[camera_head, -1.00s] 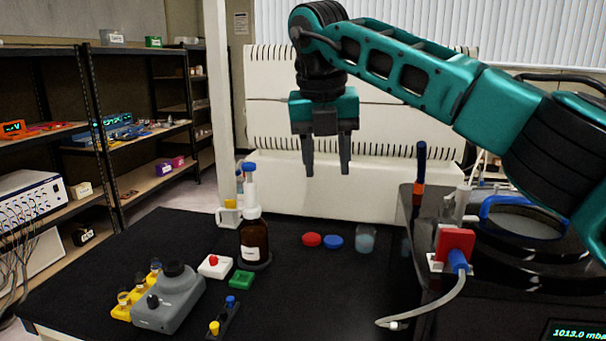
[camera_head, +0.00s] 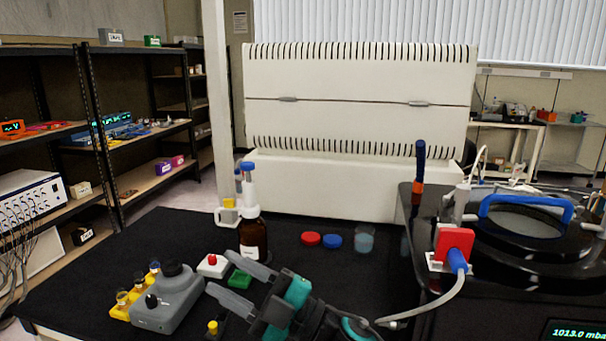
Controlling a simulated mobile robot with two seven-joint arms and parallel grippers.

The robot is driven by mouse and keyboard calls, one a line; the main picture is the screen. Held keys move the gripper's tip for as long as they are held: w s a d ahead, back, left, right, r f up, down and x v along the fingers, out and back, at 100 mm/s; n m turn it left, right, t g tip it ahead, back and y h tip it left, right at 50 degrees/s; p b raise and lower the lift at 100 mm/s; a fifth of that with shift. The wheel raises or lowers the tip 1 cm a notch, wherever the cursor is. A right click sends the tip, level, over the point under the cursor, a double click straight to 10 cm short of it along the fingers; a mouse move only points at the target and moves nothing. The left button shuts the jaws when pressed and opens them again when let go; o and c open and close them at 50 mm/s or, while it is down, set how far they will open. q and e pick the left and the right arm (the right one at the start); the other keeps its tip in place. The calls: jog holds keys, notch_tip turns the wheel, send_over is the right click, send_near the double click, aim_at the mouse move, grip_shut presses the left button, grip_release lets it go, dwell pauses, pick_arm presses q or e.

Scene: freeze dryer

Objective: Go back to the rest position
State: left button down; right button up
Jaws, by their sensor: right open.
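My right gripper (camera_head: 238,285) is low over the front of the black bench, its arm coming in from the bottom edge. Its two grey fingers are spread apart, point left and hold nothing. They pass in front of the green block (camera_head: 239,278) and partly hide it. The brown bottle (camera_head: 253,238) with a blue and white top stands just behind the fingers. My left gripper is not in view.
A grey device (camera_head: 170,298) and yellow vial holders stand at the front left. Red (camera_head: 311,239) and blue (camera_head: 332,241) caps and a small beaker (camera_head: 364,239) stand farther back. The freeze dryer (camera_head: 520,240) with its hose is at the right.

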jog(key=s+d+f+m+t+h, duration=0.2)
jog(key=d+f+m+t+h, duration=0.9)
jog(key=d+f+m+h, duration=0.55)
jog(key=s+d+f+m+g+h, duration=0.3)
jog(key=s+d+f+m+g, duration=0.3)
jog(key=s+d+f, duration=0.5)
jog(key=s+f+m, duration=0.1)
jog(key=s+f, duration=0.2)
jog(key=shift+s+d+f, duration=0.2)
jog(key=shift+s+f, duration=0.05)
jog(key=shift+f, duration=0.15)
jog(key=shift+h, duration=0.25)
